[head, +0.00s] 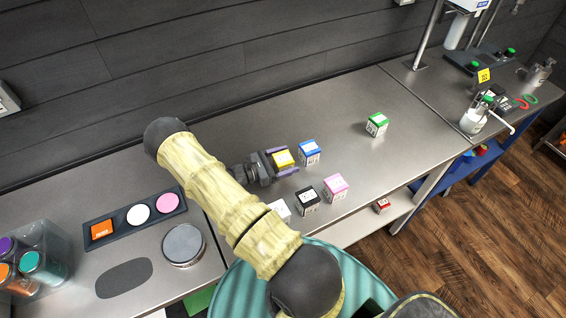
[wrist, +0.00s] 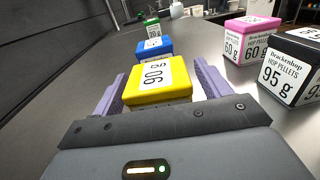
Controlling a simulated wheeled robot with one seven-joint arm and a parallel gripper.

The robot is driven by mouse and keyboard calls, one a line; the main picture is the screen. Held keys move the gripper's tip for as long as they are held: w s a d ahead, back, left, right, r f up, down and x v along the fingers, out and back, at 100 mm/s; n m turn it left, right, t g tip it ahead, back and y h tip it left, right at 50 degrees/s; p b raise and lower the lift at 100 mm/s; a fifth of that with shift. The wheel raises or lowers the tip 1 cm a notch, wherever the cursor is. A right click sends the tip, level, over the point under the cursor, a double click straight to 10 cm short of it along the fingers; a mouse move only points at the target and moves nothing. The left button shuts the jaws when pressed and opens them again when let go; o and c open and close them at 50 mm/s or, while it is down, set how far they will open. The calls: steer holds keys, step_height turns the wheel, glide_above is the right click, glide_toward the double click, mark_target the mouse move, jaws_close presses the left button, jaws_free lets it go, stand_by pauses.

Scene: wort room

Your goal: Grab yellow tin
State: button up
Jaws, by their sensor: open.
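The yellow tin (head: 284,161) is a small box with a white label, standing on the steel counter. In the wrist view the yellow tin (wrist: 158,82) lies between the two purple fingers of my gripper (wrist: 160,88). In the head view my gripper (head: 279,161) reaches the tin from the left, with a finger on either side. The fingers are open, with narrow gaps beside the tin. The lower part of the tin is partly hidden by my gripper in the wrist view.
A blue tin (head: 309,151) stands just beyond the yellow one. Pink (head: 335,186), black (head: 307,199) and white (head: 279,209) tins stand nearer the front edge. A green tin (head: 376,124) stands farther right. The counter (head: 240,125) behind my gripper is clear.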

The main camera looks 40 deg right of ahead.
mark_target(285, 157)
stand_by(0.3)
steer(key=c, duration=1.1)
steer(key=shift+r, duration=0.1)
step_height(285, 157, up, 10)
steer(key=shift+f+b, duration=0.1)
steer(key=shift+b, duration=1.1)
